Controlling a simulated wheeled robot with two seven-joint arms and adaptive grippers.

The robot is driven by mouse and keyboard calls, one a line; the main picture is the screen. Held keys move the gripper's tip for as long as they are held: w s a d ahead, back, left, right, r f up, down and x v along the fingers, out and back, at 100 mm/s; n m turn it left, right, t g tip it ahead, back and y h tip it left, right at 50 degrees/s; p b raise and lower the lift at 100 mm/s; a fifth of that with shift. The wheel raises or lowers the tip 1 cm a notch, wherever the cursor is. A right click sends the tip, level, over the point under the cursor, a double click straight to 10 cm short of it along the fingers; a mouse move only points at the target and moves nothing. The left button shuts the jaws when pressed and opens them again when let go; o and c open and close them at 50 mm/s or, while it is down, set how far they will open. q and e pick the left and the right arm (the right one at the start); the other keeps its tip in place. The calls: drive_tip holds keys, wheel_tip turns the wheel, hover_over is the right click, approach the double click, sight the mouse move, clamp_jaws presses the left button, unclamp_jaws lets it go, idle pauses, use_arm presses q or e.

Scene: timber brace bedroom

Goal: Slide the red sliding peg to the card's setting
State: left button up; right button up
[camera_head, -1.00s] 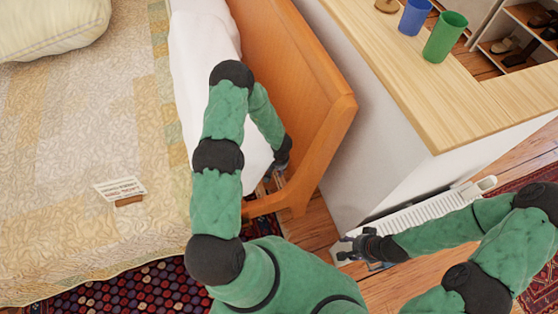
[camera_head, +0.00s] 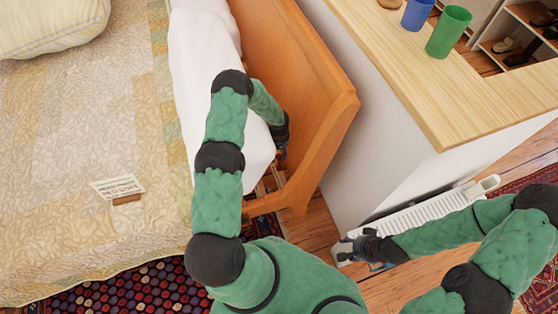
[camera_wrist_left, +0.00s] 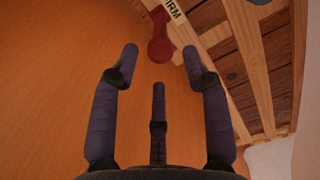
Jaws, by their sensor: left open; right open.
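The red sliding peg (camera_wrist_left: 159,46) shows at the top of the left wrist view, beside a wooden strip with a label that reads "IRM" where visible. My left gripper (camera_wrist_left: 160,66) is open, its dark fingers spread below the peg, with nothing held. In the head view my left gripper (camera_head: 281,160) is low beside the bed's wooden footboard, and the peg cannot be made out there. The card (camera_head: 118,187) stands on the bed in a small wooden holder; its print is too small to read. My right gripper (camera_head: 352,250) is open and empty near the white radiator.
The orange wooden footboard (camera_head: 325,120) rises right of my left arm. A white-sided cabinet with a light wooden top (camera_head: 430,90) carries a blue cup (camera_head: 416,14) and a green cup (camera_head: 448,32). The radiator (camera_head: 430,212) is beside my right arm. Slats (camera_wrist_left: 270,60) border the peg area.

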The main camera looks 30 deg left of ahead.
sight(279, 156)
use_arm(q)
wheel_tip(279, 156, down, 7)
drive_tip(key=b, duration=0.2)
drive_tip(key=shift+b, duration=0.3)
drive_tip(key=shift+c, duration=0.3)
clamp_jaws()
